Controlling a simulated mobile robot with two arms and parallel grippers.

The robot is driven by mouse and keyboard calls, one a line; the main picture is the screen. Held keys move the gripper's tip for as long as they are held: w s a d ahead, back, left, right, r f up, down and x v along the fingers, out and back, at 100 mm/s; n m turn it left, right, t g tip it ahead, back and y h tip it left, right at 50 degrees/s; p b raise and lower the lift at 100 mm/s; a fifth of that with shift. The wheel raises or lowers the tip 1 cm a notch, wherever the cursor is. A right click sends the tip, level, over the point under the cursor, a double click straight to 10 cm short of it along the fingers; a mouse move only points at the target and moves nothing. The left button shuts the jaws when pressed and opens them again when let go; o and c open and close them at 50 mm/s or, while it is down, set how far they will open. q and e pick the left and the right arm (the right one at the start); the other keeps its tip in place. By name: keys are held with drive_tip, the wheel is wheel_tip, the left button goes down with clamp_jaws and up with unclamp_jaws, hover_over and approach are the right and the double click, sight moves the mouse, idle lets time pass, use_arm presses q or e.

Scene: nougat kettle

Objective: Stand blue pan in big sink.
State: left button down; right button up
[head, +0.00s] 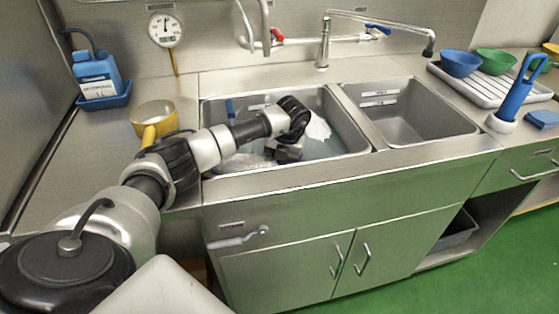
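The big sink (362,141) is the left, wider basin, and it holds greyish water with white foam. A small blue upright piece (230,108) shows at its back left; I cannot tell whether it belongs to the blue pan. No whole blue pan is clearly visible. My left arm reaches over the sink's left front rim, and my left gripper (286,153) is low inside the basin, pointing down near the foam. Its fingertips are dark and hard to make out, so I cannot tell whether it is open or holds anything. My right gripper is out of view.
A yellow pan (154,117) and a blue bottle (97,76) stand on the left counter. A smaller, empty sink (410,121) is to the right, below the faucet (324,45). Blue (461,64) and green (497,62) bowls sit on the drainboard beside a blue-handled brush (517,88).

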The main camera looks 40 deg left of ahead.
use_arm(q)
drive_tip(key=shift+f, duration=0.3)
drive_tip(key=c, duration=0.8)
unclamp_jaws()
drive_tip(key=shift+c, duration=0.2)
drive_tip(key=shift+f, duration=0.1)
drive_tip(key=r, duration=0.3)
drive_tip(key=d+r, duration=0.1)
drive_tip(key=r, duration=0.3)
drive_tip(key=d+r, duration=0.1)
drive_tip(key=r, duration=0.2)
drive_tip(key=shift+w+r, duration=0.4)
